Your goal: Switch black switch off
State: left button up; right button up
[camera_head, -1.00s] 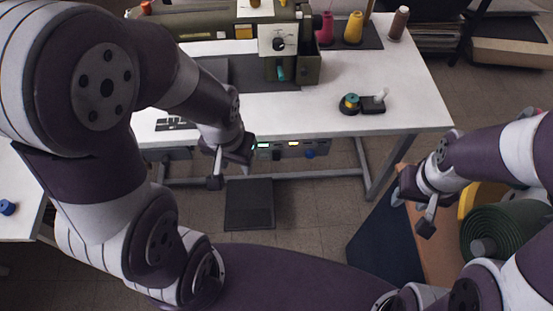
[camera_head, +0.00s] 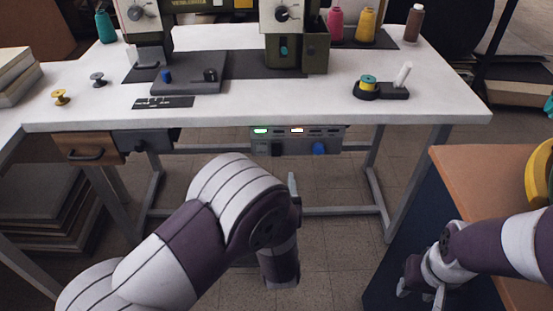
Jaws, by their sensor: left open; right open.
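A grey control panel (camera_head: 297,140) hangs under the white table's front edge. It bears a black switch (camera_head: 277,149) under a lit green light (camera_head: 261,131), and a blue switch (camera_head: 319,149) right of it. A second light (camera_head: 297,131) glows white-orange. My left arm reaches up below the panel. Only a grey finger of my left gripper (camera_head: 292,184) shows, apart from and below the black switch; the rest is hidden behind my arm. My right gripper (camera_head: 421,293) is open and empty at the lower right, beside the brown-topped table.
The white table (camera_head: 440,108) carries a sewing machine, thread spools and a small base (camera_head: 190,86) with blue and black knobs. A drawer (camera_head: 88,148) sits under its left part. The brown-topped table (camera_head: 465,175) stands at right.

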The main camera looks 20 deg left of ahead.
aim_at(276, 147)
pick_arm(q)
jog(key=b+x, duration=0.2)
jog(key=x, duration=0.7)
jog(key=shift+w+f, duration=0.15)
jog(key=shift+f, duration=0.05)
jog(key=shift+w+a+r, duration=0.15)
jog(key=shift+w+a, duration=0.05)
jog(key=shift+w, duration=0.25)
